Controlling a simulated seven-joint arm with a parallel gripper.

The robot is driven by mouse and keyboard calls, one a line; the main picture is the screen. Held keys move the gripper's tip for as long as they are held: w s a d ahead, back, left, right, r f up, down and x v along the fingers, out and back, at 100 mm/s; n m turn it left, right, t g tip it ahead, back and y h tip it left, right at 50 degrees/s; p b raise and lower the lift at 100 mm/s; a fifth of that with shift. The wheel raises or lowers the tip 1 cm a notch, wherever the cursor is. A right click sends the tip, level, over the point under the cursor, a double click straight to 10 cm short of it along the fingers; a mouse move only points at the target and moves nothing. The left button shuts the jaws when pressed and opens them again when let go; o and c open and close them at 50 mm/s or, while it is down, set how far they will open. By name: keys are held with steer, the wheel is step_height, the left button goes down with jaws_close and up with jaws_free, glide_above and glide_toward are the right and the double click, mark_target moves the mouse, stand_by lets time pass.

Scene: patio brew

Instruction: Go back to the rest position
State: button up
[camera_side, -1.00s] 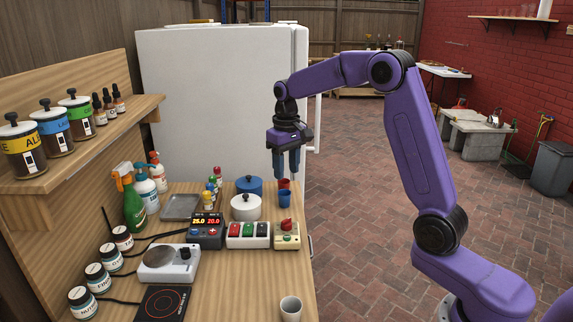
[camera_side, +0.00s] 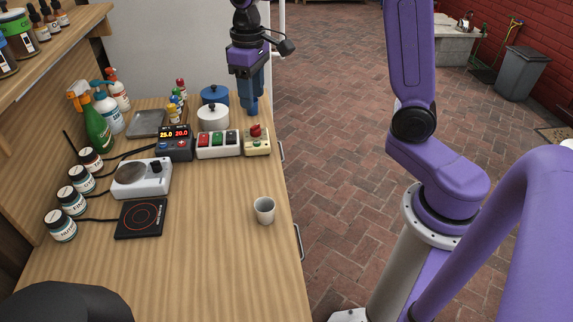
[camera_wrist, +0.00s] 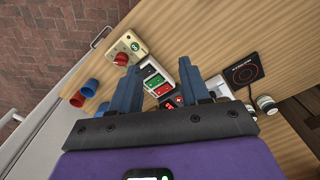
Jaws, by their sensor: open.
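My gripper (camera_side: 250,100) hangs above the far right part of the wooden bench, its fingers pointing down. In the wrist view its two blue fingers (camera_wrist: 158,72) stand apart with nothing held between them. A red cup (camera_wrist: 77,100) and a blue cup (camera_wrist: 89,87) stand beside the fingers in the wrist view. In the side view the gripper appears to hide these cups.
Near my gripper are a white lidded pot (camera_side: 212,118), a blue pot (camera_side: 214,95), a button box (camera_side: 218,146) and a red-knob box (camera_side: 257,142). A pale cup (camera_side: 264,211) stands near the front right edge. The bench middle (camera_side: 200,245) is clear.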

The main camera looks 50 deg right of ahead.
steer(key=s+f+n, duration=0.2)
steer(key=s+n, duration=0.2)
steer(key=s, duration=1)
steer(key=s+f+n, duration=0.2)
steer(key=s+n, duration=0.3)
steer(key=s, duration=0.9)
steer(key=shift+a, duration=0.35)
steer(key=shift+r, duration=0.1)
